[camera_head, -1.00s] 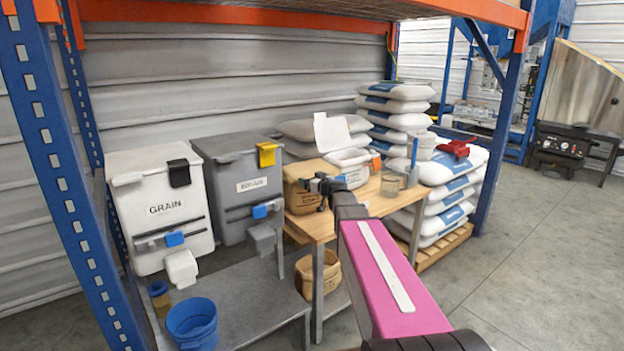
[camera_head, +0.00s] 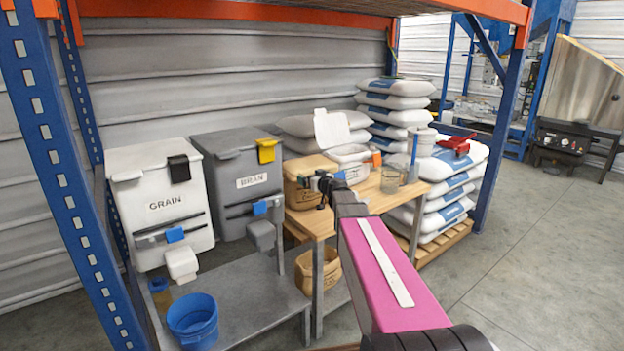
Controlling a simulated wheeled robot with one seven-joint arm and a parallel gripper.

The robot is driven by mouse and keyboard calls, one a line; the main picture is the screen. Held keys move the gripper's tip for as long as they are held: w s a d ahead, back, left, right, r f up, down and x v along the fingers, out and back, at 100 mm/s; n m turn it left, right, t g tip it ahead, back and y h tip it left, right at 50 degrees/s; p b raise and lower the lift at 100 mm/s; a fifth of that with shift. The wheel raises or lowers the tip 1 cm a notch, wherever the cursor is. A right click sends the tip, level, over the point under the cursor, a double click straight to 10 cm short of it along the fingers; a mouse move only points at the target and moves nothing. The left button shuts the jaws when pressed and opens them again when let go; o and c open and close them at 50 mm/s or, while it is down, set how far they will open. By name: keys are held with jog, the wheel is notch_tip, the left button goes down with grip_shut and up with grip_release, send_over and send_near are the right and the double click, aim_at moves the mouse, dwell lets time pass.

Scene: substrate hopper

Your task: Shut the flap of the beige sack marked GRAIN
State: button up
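A beige container or sack (camera_head: 298,171) stands at the left end of the wooden table, with dark print on its front that is too small to read. My gripper (camera_head: 318,184) is in front of its right side and hides part of it. I cannot tell whether it touches it, or whether the fingers are open or shut. Another beige sack (camera_head: 328,272) with its top rolled open stands low beneath the table. The only legible GRAIN marking is on a white lidded bin (camera_head: 165,215) at the left. I cannot make out a flap on either beige thing.
A white tub (camera_head: 350,155) with a raised white lid (camera_head: 331,130), a clear beaker (camera_head: 390,180) and the wooden table (camera_head: 385,199) are close to my arm. A grey BRAN bin (camera_head: 240,185) stands left, a blue bucket (camera_head: 193,320) lower left. Stacked sacks (camera_head: 450,185) stand right.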

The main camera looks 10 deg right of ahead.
jog(key=v, duration=1)
jog(key=shift+s, duration=0.3)
jog(key=shift+d, duration=0.2)
